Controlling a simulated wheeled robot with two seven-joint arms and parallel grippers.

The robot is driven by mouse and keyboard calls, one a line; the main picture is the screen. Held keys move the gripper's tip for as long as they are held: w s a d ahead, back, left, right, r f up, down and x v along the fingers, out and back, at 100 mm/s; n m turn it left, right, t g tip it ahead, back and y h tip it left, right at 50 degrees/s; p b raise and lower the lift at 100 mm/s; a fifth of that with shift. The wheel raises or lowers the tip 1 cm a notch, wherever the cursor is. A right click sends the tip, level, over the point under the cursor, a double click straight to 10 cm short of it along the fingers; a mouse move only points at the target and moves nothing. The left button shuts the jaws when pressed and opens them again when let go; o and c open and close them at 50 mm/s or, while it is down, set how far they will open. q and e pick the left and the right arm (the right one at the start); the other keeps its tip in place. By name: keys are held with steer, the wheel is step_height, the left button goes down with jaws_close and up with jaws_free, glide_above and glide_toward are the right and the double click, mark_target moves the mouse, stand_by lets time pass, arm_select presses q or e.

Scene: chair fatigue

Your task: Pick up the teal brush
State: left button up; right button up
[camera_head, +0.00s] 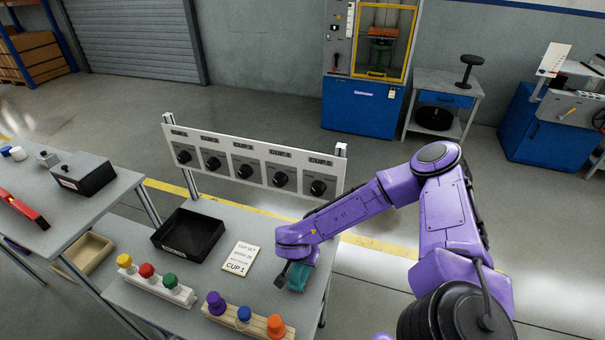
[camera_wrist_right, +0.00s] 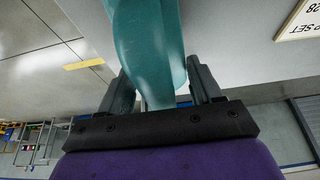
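The teal brush (camera_head: 298,277) is at the right front part of the grey workbench, partly covered by my right gripper. In the right wrist view the brush (camera_wrist_right: 148,45) fills the space between the two dark fingers of my right gripper (camera_wrist_right: 160,85) and extends past their tips. Its narrower end reaches towards the palm, where slim gaps show beside it. I cannot tell whether the fingers press on it. In the head view my right gripper (camera_head: 290,270) reaches down at the brush. Whether the brush touches the bench is unclear. My left gripper is out of view.
A white card (camera_head: 240,258) and a black tray (camera_head: 188,234) lie left of the brush. Two racks of coloured knobs (camera_head: 248,320) (camera_head: 150,282) stand at the front. A panel of dials (camera_head: 245,165) rises along the bench's back edge. Bare bench surrounds the card.

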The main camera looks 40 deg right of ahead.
steer(key=c, duration=0.6)
steer(key=shift+o, duration=0.2)
steer(key=shift+r, duration=0.15)
steer(key=shift+r, duration=0.3)
step_height(320, 180, up, 3)
steer(key=shift+s+a, duration=0.1)
steer(key=s+a+r+p, duration=0.2)
steer(key=s+r+p, duration=0.2)
steer(key=s+p, duration=0.2)
steer(key=s+a+r+p, duration=0.3)
steer(key=s+r+p, duration=0.2)
steer(key=s, duration=0.1)
steer(key=shift+s+a+p, duration=0.25)
steer(key=shift+s+p, duration=0.1)
